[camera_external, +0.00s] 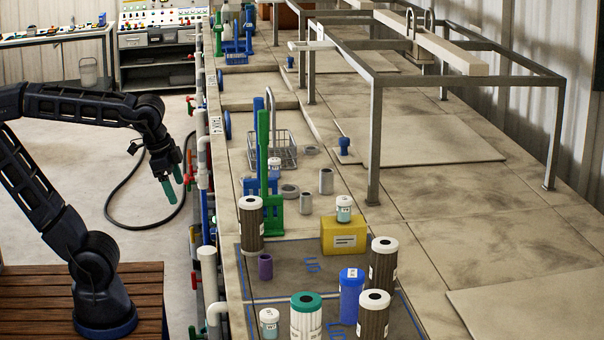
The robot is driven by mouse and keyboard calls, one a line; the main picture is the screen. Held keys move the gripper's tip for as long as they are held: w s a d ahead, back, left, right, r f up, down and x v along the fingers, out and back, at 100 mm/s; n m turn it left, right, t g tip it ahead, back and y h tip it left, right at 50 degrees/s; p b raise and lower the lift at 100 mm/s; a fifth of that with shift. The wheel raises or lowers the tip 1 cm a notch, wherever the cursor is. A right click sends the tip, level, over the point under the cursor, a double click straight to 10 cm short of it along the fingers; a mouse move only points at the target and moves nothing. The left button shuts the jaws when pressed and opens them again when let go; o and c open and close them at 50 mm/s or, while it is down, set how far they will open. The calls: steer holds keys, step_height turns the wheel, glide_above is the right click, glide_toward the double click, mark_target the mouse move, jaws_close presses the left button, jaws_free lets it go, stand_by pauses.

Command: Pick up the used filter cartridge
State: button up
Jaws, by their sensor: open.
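Several pleated filter cartridges stand upright on the tank-top ledge. Three have dark brown, dirty-looking pleats and white end caps: one at the ledge's left edge (250,226), one at the right of the marked mat (383,266) and one at the front (373,318). A cartridge with clean white pleats and a green cap (306,318) stands beside them. No label tells me which dark one is meant. My gripper (171,188) has green fingertips, points down and is open and empty. It hangs over the floor left of the ledge, apart from every cartridge.
A blue canister (351,297), a yellow block (344,236) with a small jar (344,208) on it, a purple cup (265,267) and a white jar (269,322) crowd the cartridges. Pipes and valves (204,160) line the ledge's left edge. The right slabs are mostly clear.

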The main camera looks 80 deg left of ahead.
steer(key=w+f+m+g+y, duration=0.1)
steer(key=w+m+g+y, duration=0.2)
steer(key=w+m+y, duration=0.75)
steer(key=w+d+r+m+t+y, duration=0.2)
steer(key=w+d+m+t+y, duration=0.2)
steer(key=w+d+m+y, duration=0.5)
steer(key=h, duration=0.3)
glide_toward(249, 215)
steer(key=shift+n, duration=0.45)
steer(key=x, duration=0.4)
steer(key=shift+r, duration=0.25)
steer(key=shift+f, duration=0.2)
steer(key=shift+a, duration=0.25)
steer(key=x, duration=0.5)
steer(key=shift+r+x, duration=0.25)
steer(key=shift+x, duration=1.1)
steer(key=shift+r+x, duration=0.2)
steer(key=shift+x, duration=1.2)
steer(key=shift+w, duration=0.15)
